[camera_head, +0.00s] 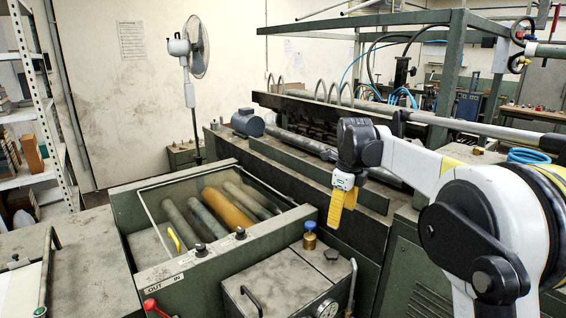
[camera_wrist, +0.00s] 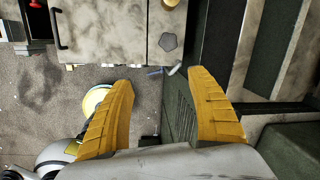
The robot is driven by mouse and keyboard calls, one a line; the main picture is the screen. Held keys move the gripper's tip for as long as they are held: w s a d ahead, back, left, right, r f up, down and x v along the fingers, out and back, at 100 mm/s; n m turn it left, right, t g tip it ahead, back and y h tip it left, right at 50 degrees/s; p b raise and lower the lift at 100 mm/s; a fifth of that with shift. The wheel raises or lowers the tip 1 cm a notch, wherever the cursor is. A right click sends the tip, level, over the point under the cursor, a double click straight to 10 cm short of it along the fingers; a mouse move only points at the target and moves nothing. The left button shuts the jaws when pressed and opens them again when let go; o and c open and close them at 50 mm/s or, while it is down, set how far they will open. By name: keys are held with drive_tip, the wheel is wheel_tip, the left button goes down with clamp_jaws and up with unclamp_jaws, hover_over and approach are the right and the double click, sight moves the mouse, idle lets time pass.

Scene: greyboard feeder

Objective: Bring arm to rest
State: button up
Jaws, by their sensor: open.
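My gripper shows in the head view (camera_head: 337,222), with yellow fingers pointing down at the end of my white and black arm. It hangs in front of the green machine (camera_head: 370,222), to the right of the roller box. In the wrist view its two yellow fingers stand apart with nothing between them (camera_wrist: 162,95). Below the gap are the grey floor and the edge of a grey-topped cabinet. The gripper holds nothing.
A green box with several rollers (camera_head: 290,217) stands at centre left. The grey-topped cabinet (camera_head: 275,285) has a gauge, a black handle and a brass knob (camera_head: 309,236). A green frame (camera_head: 457,70) rises behind my arm. A white fan (camera_head: 190,60) stands at the back.

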drive_tip(key=s+r+n+t+b, duration=0.2)
drive_tip(key=s+n+t, duration=0.1)
drive_tip(key=s+n, duration=1.3)
drive_tip(key=s+f+n+t+b, duration=0.1)
drive_tip(key=s+f+n, duration=0.4)
drive_tip(key=s, duration=0.4)
drive_tip(key=s+f+n+t+b, duration=0.1)
drive_tip(key=s+f+n, duration=0.3)
drive_tip(key=s, duration=0.6)
drive_tip(key=shift+f+n, duration=0.4)
drive_tip(key=shift+f, duration=0.2)
drive_tip(key=shift+s, duration=0.1)
